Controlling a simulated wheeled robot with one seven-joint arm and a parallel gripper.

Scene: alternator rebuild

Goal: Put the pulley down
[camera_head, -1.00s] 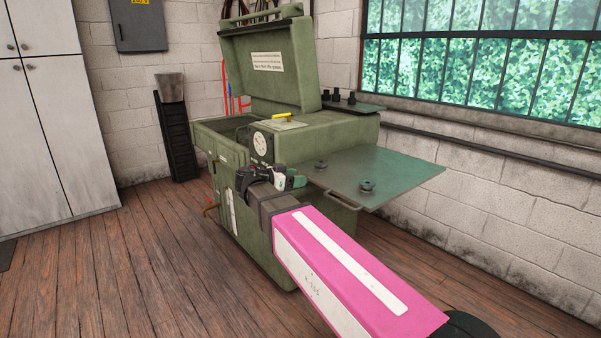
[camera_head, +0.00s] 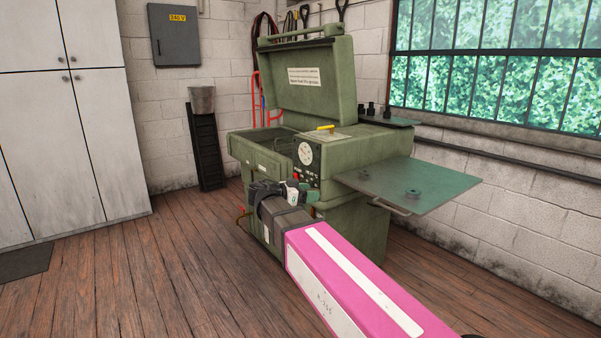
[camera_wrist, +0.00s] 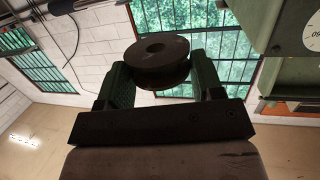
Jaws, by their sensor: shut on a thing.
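The pulley (camera_wrist: 161,62) is a dark, round, grooved wheel with a hole through its middle. In the wrist view my gripper (camera_wrist: 155,80) is shut on it, with one green finger on each side of its rim. In the head view my gripper (camera_head: 300,192) is in front of the green machine, just below its gauge and left of the green side shelf. The pulley cannot be made out clearly in the head view.
The green machine (camera_head: 340,215) has a raised lid and an open bay at left. A handle (camera_head: 391,207) runs along the shelf's front edge. White cabinets (camera_head: 70,150) stand at left.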

